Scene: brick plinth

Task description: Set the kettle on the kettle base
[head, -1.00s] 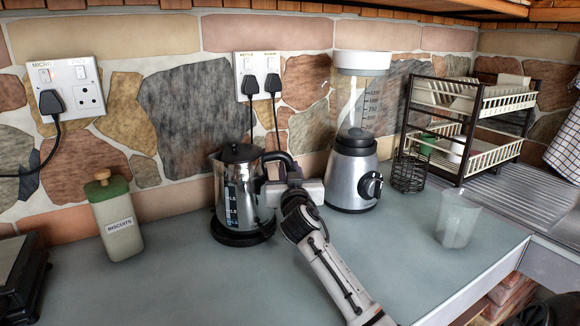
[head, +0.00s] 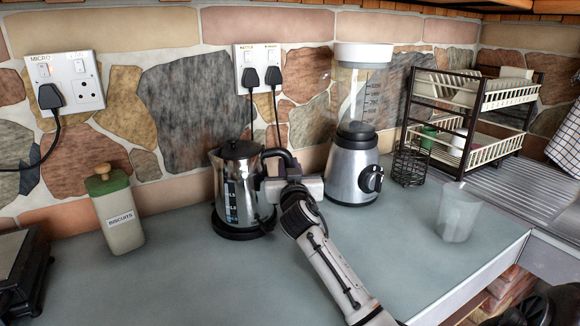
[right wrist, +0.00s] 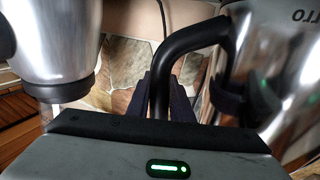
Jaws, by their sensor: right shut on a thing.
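The silver kettle (head: 236,187) with a black lid and black handle stands upright over the round black kettle base (head: 240,231), left of the blender. It appears to rest on the base; any small gap between them is too fine to tell. My right gripper (head: 268,188) is shut on the kettle's handle from the right side. In the right wrist view the black handle (right wrist: 166,75) runs down between the dark fingers, with the shiny kettle body (right wrist: 272,65) at the right. The gripper hides part of the handle. My left gripper is not in view.
A blender (head: 352,160) stands close to the right of my right gripper. A clear cup (head: 458,215) and a dish rack (head: 465,130) are further right. The front of the counter (head: 170,280) is clear.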

